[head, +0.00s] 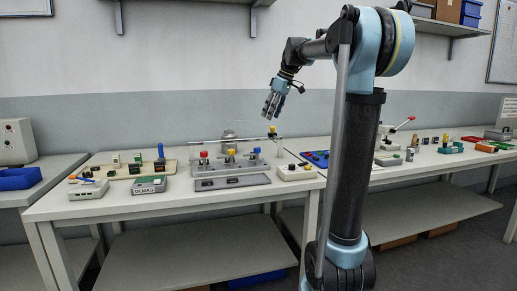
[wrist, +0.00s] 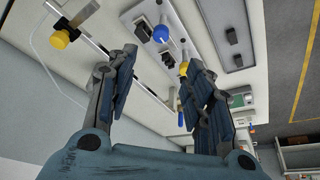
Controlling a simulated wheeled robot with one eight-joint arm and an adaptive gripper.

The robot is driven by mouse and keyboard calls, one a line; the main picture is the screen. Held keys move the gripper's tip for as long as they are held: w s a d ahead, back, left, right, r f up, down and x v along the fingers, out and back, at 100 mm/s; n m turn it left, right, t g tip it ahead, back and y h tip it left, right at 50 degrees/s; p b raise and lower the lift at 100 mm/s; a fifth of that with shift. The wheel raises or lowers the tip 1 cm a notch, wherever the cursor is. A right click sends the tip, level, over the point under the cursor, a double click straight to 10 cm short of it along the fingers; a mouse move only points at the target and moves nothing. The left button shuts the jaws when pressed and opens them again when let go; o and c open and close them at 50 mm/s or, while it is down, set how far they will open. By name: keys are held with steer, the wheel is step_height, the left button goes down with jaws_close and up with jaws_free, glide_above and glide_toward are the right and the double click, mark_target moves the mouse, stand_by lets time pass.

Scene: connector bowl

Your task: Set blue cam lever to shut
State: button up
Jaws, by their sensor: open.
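A grey panel (head: 225,170) on the middle table carries red, yellow and blue handles in a row. The blue cam lever (head: 257,151) seems to be the rightmost of these; it also shows in the wrist view as a blue handle (wrist: 161,34). It is too small to tell its setting. My gripper (head: 272,108) is in the air above and behind the panel, well clear of the lever. In the wrist view my gripper (wrist: 160,88) has its fingers wide apart with nothing between them. A yellow handle (wrist: 184,68) is partly hidden by the right finger.
A rail with a yellow-topped fitting (head: 272,130) runs behind the panel. A beige board (head: 125,169) with an upright blue handle (head: 160,151) stands at left. A grey box (head: 149,184) is in front of it. A small beige box (head: 297,172) stands right of the panel.

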mark_target(258, 148)
steer(key=x, duration=1.7)
steer(key=shift+s+f, duration=0.1)
steer(key=c, duration=1)
